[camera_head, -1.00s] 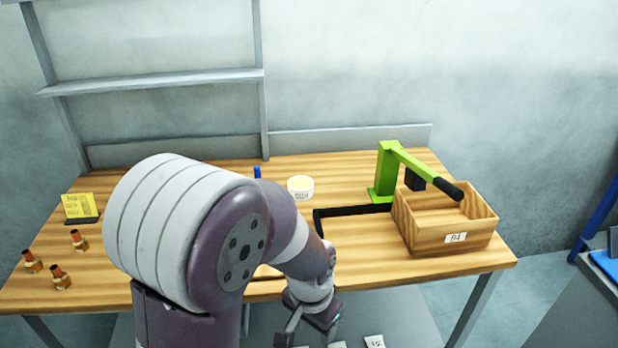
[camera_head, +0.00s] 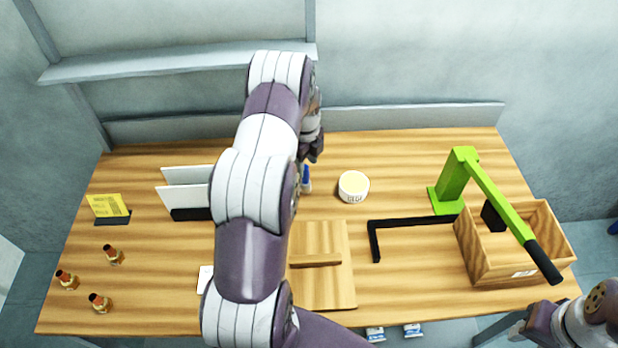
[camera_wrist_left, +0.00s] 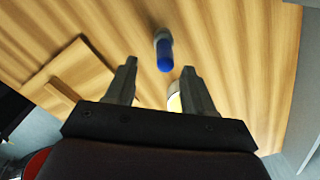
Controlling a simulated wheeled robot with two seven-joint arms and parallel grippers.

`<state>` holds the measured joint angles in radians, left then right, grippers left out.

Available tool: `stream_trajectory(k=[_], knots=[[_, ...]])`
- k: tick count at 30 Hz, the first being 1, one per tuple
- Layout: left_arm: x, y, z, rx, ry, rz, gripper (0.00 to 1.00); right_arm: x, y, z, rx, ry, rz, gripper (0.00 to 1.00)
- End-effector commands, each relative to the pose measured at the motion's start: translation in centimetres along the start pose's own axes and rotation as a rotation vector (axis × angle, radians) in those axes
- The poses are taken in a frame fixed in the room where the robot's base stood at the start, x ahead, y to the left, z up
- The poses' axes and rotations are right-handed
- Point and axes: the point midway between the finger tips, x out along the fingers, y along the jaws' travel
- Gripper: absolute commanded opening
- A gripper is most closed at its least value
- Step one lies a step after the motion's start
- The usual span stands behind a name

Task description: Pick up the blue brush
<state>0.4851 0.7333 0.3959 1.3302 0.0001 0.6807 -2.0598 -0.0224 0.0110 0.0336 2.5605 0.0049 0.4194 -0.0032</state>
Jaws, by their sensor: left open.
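The blue brush (camera_head: 306,180) stands on the wooden table near its back, partly hidden by my left arm in the head view. In the left wrist view the brush (camera_wrist_left: 164,56) shows its blue end ahead of the fingers, in line with the gap. My left gripper (camera_head: 316,152) is above the table, close to the brush; in the left wrist view its two fingers (camera_wrist_left: 159,72) are apart with nothing between them. Part of my right arm (camera_head: 560,325) shows at the lower right corner; its jaw opening cannot be made out.
A wooden board with a bar (camera_head: 330,285) lies in front. A green lever press (camera_head: 455,180) and a wooden box (camera_head: 490,265) are at right. White panels (camera_head: 185,198) and small bottles (camera_head: 113,254) are at left.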

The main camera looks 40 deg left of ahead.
Motion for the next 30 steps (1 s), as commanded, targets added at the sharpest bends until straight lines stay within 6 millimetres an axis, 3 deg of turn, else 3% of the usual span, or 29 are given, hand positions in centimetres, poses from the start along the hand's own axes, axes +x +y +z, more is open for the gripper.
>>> stream_trajectory(k=[4,9,14,15,20,30], knots=[[2.2,-0.4,-0.6,0.001,0.003,0.006,0.53,-2.6,0.0,-0.3,0.0,0.001,0.0,0.43],[4.6,-0.5,-0.5,0.0,0.001,0.003,0.53,-2.8,0.0,-0.4,-0.001,0.001,0.0,0.43],[4.8,-0.5,-0.5,-0.001,0.0,0.001,0.53,-2.6,0.0,-0.3,0.0,0.001,0.0,0.43],[4.8,-0.5,-0.5,-0.001,0.001,0.001,0.5,-2.6,0.0,-0.3,0.0,0.001,0.0,0.43],[4.7,-0.5,-0.5,-0.001,0.001,0.001,0.0,-2.6,0.0,-0.3,0.0,0.001,0.0,0.43],[4.6,-0.5,-0.5,-0.001,0.001,0.002,0.0,-2.4,0.0,-0.3,-0.001,0.001,0.0,0.43]])
